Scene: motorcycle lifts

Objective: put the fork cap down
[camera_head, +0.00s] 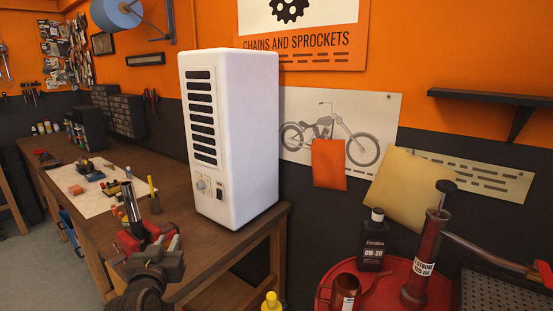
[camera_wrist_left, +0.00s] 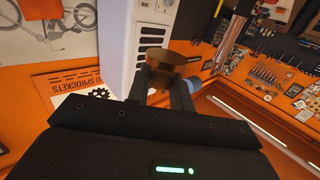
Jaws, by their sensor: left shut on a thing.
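My left gripper (camera_head: 152,250) is at the bottom left of the head view, in front of the workbench (camera_head: 88,218). In the left wrist view its two dark fingers (camera_wrist_left: 168,85) are shut on the fork cap (camera_wrist_left: 164,66), a round brown, brass-like piece with a wider rim. The cap is hard to make out in the head view. An upright silver tube (camera_head: 131,204) with a dark top stands on the bench just beyond the gripper, by red parts. The tube also shows in the left wrist view (camera_wrist_left: 233,42). My right gripper is not in view.
A tall white cabinet-like unit (camera_head: 249,140) stands on the bench right of the gripper. A pale mat (camera_head: 98,199) with small parts lies farther back. A red drum top (camera_head: 335,270) holds a black oil bottle (camera_head: 373,245), a can (camera_head: 346,293) and a red pump (camera_head: 424,258).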

